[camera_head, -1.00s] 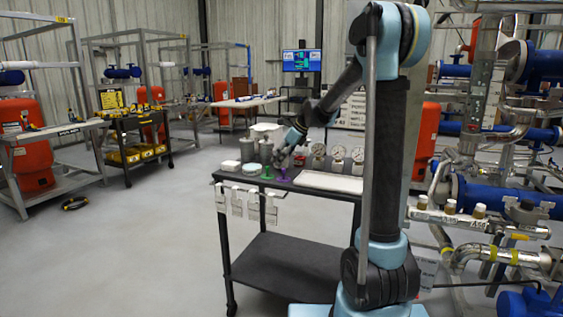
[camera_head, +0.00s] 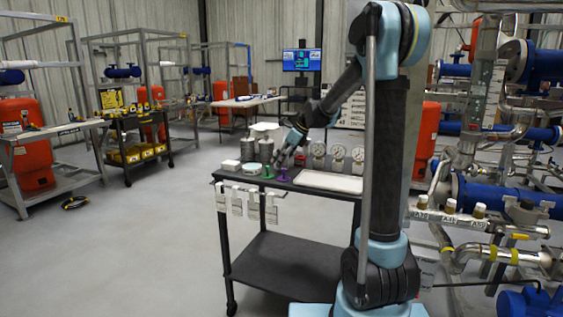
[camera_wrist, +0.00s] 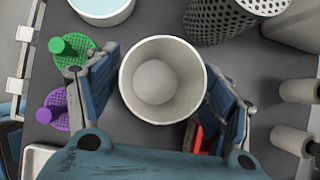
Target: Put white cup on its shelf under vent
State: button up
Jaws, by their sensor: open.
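In the wrist view a round white cup (camera_wrist: 131,92), seen from above and looking empty inside, stands between the two fingers of my gripper (camera_wrist: 163,78). The fingers are spread, one on each side of the cup; the left one is very close to its wall, and I cannot tell whether it touches. In the head view my gripper (camera_head: 280,158) is low over the top of the black cart (camera_head: 228,177), and I cannot make out the cup there. I cannot pick out a shelf under a vent in either view.
Green (camera_wrist: 72,47) and purple (camera_wrist: 55,108) pegged discs lie left of the cup. A perforated metal container (camera_wrist: 222,20) and a pale bowl (camera_wrist: 103,10) are beyond it. A red item (camera_wrist: 195,138) is by the right finger. Gauges (camera_head: 337,152) and a white tray (camera_head: 328,181) share the cart.

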jog(key=v, duration=1.1)
jog(key=shift+s+r, duration=0.15)
jog(key=shift+r, duration=0.15)
